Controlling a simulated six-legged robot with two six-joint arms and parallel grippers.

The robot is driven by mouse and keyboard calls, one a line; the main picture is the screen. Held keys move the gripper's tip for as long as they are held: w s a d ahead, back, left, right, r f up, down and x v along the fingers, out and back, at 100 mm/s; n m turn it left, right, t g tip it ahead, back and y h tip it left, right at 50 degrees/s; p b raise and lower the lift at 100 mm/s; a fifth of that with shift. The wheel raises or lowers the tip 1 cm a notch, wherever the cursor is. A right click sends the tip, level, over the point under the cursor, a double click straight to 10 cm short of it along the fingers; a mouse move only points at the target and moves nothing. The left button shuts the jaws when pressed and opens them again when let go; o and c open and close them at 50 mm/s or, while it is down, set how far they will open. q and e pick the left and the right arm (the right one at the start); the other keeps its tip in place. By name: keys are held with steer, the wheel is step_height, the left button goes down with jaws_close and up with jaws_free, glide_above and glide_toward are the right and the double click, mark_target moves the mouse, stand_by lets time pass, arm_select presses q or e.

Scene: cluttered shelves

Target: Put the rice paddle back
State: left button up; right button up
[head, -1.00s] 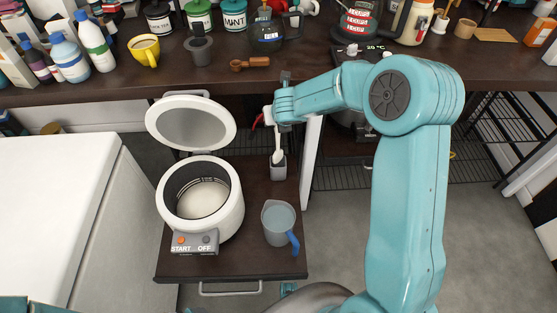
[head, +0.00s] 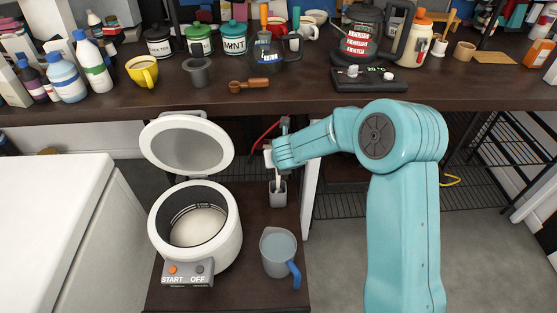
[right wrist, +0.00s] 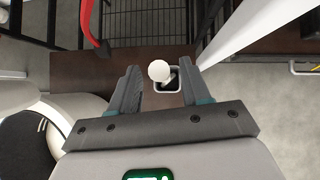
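The white rice paddle (head: 276,184) stands in a small grey holder (head: 279,199) on the dark pull-out shelf, behind the blue-handled cup. In the head view my right gripper (head: 270,158) is just above the holder and hides part of the paddle. In the right wrist view the paddle's round white end (right wrist: 159,70) shows in the gap between the spread fingertips of my right gripper (right wrist: 162,84), with space on both sides. The grey holder (right wrist: 171,85) is below it. My left gripper is not in view.
A white rice cooker (head: 225,235) with its lid (head: 188,146) raised stands left of the holder. A measuring cup (head: 274,255) with a blue handle stands in front. The counter (head: 130,112) overhangs behind, and a white panel (head: 312,170) stands close on the right.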

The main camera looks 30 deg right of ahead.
steer(key=shift+r, duration=0.1)
steer(key=p+v, duration=0.3)
steer(key=v, duration=0.9)
stand_by(0.4)
